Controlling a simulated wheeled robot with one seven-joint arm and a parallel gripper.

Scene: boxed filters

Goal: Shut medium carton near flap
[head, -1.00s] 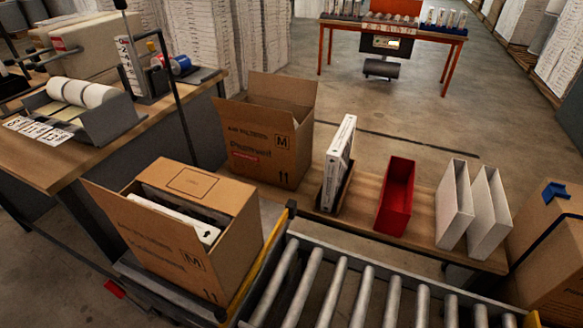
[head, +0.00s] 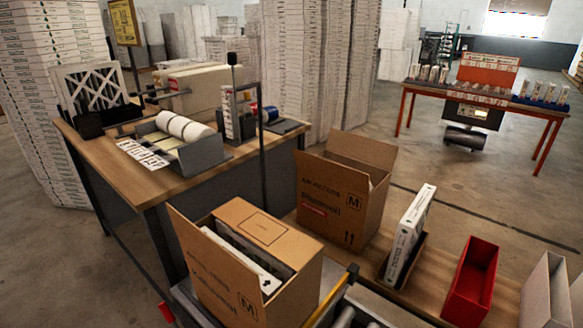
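A brown medium carton marked M (head: 290,291) stands in the lower middle of the head view. A white-edged filter (head: 243,259) shows inside through the gap in its top. Its far top flap (head: 262,222) lies flat over the far part of the opening. Its near flap (head: 195,245) stands up along the printed near side, leaning outward at the left. The carton's lower part is cut off by the picture's bottom edge. My gripper is not in view.
A second open carton marked M (head: 335,205) stands behind on a wooden bench, beside a white filter box (head: 408,235) and a red bin (head: 470,280). A wooden worktable (head: 130,180) with label rolls (head: 184,127) is at the left. A dark upright post (head: 262,170) rises behind the near carton.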

